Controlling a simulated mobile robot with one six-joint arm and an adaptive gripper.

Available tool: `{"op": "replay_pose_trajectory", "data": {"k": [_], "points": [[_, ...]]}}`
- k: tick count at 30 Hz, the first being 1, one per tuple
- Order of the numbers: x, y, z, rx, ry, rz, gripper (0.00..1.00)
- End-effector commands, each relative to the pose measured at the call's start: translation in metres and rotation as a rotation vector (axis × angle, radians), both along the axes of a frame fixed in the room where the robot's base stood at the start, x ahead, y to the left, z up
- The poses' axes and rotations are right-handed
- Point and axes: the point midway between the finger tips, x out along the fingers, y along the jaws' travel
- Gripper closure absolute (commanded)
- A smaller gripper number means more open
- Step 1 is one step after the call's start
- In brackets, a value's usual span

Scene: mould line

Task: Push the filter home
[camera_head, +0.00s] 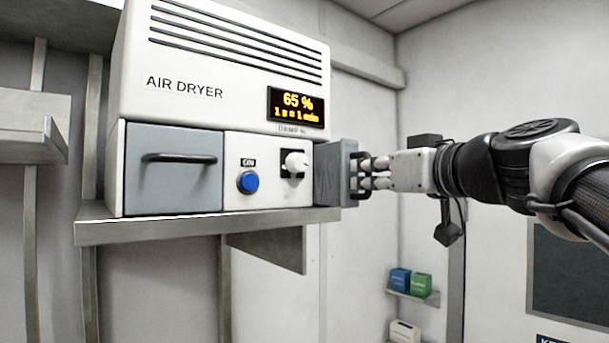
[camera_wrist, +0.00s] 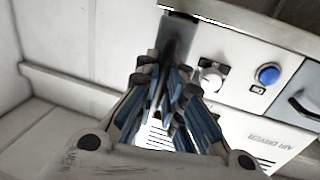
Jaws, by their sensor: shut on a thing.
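The white air dryer (camera_head: 225,60) stands on a shelf in the head view. A grey filter block (camera_head: 330,178) with a dark handle sticks out at the dryer's right side. My gripper (camera_head: 363,172) comes from the right and is shut on the filter's handle. In the wrist view, my gripper's fingers (camera_wrist: 174,85) close around a dark upright part, and they hide most of it. How far the filter sits inside the dryer cannot be told.
The dryer's front has a grey drawer (camera_head: 172,180), a blue button (camera_head: 248,182), a white knob (camera_head: 297,162) and a display (camera_head: 297,106) reading 65 %. The metal shelf (camera_head: 150,228) lies below. Blue and green boxes (camera_head: 420,285) stand low at the back.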

Motion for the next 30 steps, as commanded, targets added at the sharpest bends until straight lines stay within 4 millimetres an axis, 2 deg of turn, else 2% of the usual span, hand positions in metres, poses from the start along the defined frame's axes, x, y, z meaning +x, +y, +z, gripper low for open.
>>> {"op": "replay_pose_trajectory", "data": {"k": [9,12,22,23,24,27,30], "points": [[0.054,0.04,0.001,0.001,-0.002,0.003,1.0],[0.063,0.047,0.002,0.0,-0.003,0.001,1.0],[0.065,0.048,0.003,0.003,-0.005,-0.001,1.0],[0.065,0.048,0.003,0.003,-0.005,-0.001,0.91],[0.065,0.048,0.003,0.002,-0.005,-0.001,0.89],[0.065,0.048,0.002,0.002,-0.004,0.0,0.82],[0.065,0.048,0.001,0.001,-0.003,0.0,0.82]]}}
